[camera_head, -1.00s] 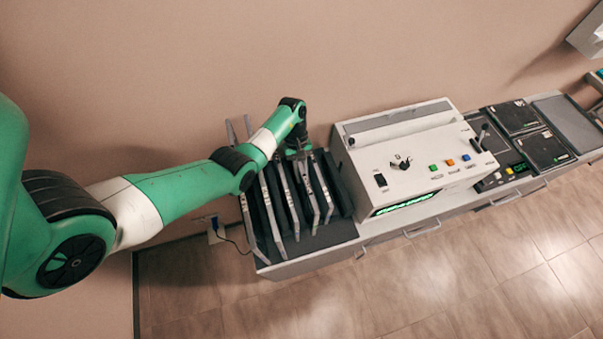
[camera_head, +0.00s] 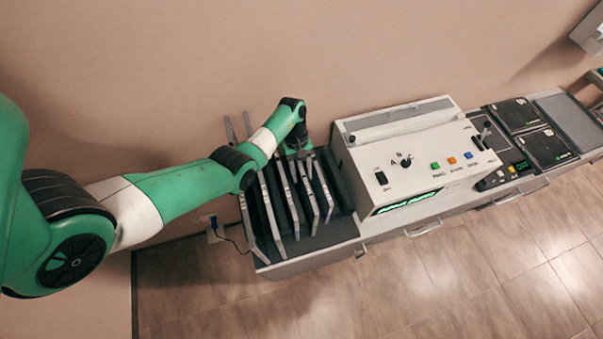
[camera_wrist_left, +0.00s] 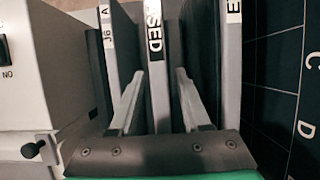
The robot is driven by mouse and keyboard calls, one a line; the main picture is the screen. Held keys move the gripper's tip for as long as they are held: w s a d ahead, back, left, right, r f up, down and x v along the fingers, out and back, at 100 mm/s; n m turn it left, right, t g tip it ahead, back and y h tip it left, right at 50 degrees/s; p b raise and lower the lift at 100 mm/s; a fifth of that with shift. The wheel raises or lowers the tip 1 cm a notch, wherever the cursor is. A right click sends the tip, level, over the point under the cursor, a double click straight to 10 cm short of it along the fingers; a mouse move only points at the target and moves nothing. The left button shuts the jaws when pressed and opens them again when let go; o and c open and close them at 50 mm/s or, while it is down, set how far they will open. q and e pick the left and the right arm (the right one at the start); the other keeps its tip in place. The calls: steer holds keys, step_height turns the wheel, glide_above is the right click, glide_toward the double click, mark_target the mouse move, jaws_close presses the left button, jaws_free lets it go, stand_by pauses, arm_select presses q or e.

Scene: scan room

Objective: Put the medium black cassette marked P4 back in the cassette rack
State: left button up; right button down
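The cassette rack (camera_head: 343,233) stands at the left end of the counter and holds several upright, leaning cassettes. My left gripper (camera_head: 298,154) is at the rack's back end, pointing down. Small gaps show between fingers and edge. A neighbouring edge reads "J6 A" (camera_wrist_left: 107,40). No P4 mark is readable. Two dark flat cassettes lie on the right counter, one behind (camera_head: 517,116) and one in front (camera_head: 547,147). My right gripper is out of view.
A white control box (camera_head: 420,165) with a dial, coloured buttons and a green display stands close to the rack's right. A grey panel (camera_head: 570,118) lies beyond the flat cassettes. The wall is close behind. A dark lettered grid (camera_wrist_left: 280,80) lies beside the rack.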

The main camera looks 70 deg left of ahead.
arm_select(q)
steer(key=shift+s+f, duration=0.1)
steer(key=p+v, duration=0.2)
steer(key=v, duration=0.8)
steer(key=shift+r, duration=0.3)
steer(key=shift+a+r+p, duration=0.3)
steer(key=shift+r+p, duration=0.2)
steer(key=shift+r, duration=0.05)
steer(key=shift+f, duration=0.1)
step_height(320, 180, up, 6)
steer(key=p, duration=0.6)
